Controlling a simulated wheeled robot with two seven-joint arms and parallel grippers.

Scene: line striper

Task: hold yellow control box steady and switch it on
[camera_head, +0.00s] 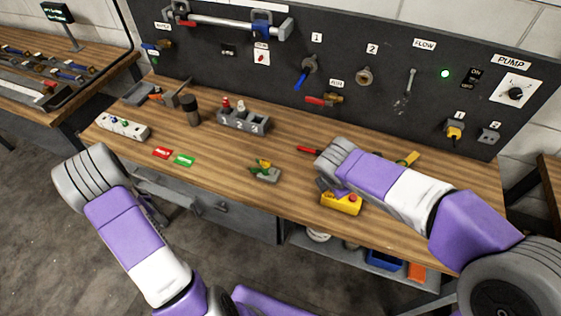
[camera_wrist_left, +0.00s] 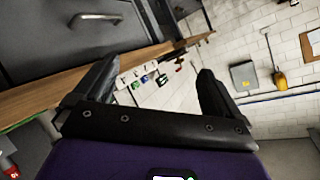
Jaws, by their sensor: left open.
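The yellow control box (camera_head: 341,204) with a red button on top lies near the front edge of the wooden bench, right of the middle. My right arm reaches in from the right, just above and behind the box. Its end, with my right gripper (camera_head: 326,187), is close to the box's left back side. The fingers are mostly hidden by the arm, so I cannot tell whether they touch it. My left gripper (camera_wrist_left: 155,82) is open and empty in the left wrist view, beside the bench's front edge. In the head view the left arm bends at the lower left and largely hides that gripper.
The wooden bench (camera_head: 225,170) holds a grey block with holders (camera_head: 243,121), red and green tags, a small green-and-yellow item (camera_head: 265,171) and a white strip (camera_head: 122,126). A dark tool panel (camera_head: 400,50) stands behind.

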